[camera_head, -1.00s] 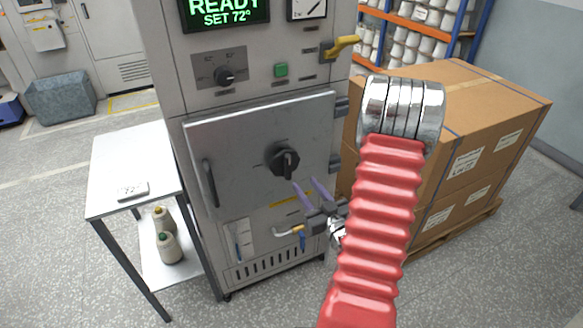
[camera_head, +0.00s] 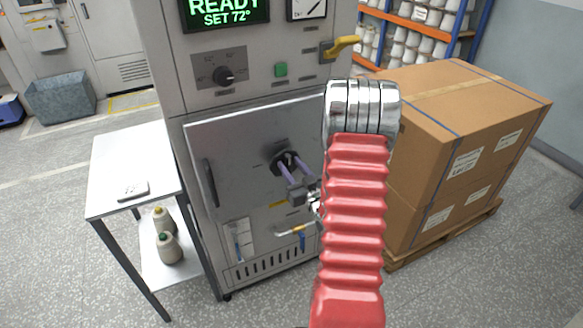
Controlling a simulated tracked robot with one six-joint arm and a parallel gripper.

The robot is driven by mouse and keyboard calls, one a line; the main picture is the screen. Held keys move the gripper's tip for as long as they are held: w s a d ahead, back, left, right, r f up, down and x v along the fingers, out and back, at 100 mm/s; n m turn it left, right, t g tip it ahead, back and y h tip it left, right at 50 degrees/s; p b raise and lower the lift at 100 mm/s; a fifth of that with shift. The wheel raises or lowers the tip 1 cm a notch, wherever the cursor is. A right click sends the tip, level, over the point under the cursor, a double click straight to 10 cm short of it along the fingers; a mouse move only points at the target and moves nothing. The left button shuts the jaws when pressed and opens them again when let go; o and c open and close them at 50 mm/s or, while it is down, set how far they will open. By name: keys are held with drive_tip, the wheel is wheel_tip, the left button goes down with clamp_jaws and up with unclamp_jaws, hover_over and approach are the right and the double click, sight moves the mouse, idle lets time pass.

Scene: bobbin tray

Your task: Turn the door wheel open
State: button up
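The door wheel is a dark round knob (camera_head: 276,160) with a raised grip bar, in the middle of the grey metal door (camera_head: 235,140) of the cabinet. The door is shut. My gripper (camera_head: 289,163) has two purple fingers reaching up to the wheel, one on each side of its middle. The fingers stand apart with a gap about as wide as before. They cover part of the wheel, so contact with the bar is hard to see. The door's dark pull handle (camera_head: 210,183) is at its left.
My red arm covers the door's right edge. A steel side table (camera_head: 125,165) with cones of thread on its lower shelf stands at left. Large cardboard boxes (camera_head: 455,110) on a pallet stand at right. A yellow-handled lever (camera_head: 341,46) juts from the cabinet above.

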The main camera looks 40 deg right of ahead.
drive_tip(key=shift+c, duration=0.5)
clamp_jaws()
drive_tip(key=shift+a+n, duration=0.15)
drive_tip(key=shift+n, duration=0.25)
drive_tip(key=n, duration=0.3)
drive_tip(key=shift+w+a+f+n, duration=0.1)
drive_tip(key=shift+w+a+n, duration=0.05)
drive_tip(key=shift+a+n, duration=0.2)
drive_tip(key=f+n, duration=0.1)
drive_tip(key=n, duration=0.3)
drive_tip(key=a+n, duration=0.1)
drive_tip(key=n, duration=0.4)
drive_tip(key=a+f+n, duration=0.1)
drive_tip(key=n, duration=0.3)
drive_tip(key=shift+w+f+n, duration=0.2)
drive_tip(key=shift+f+n, duration=0.05)
drive_tip(key=shift+f, duration=0.1)
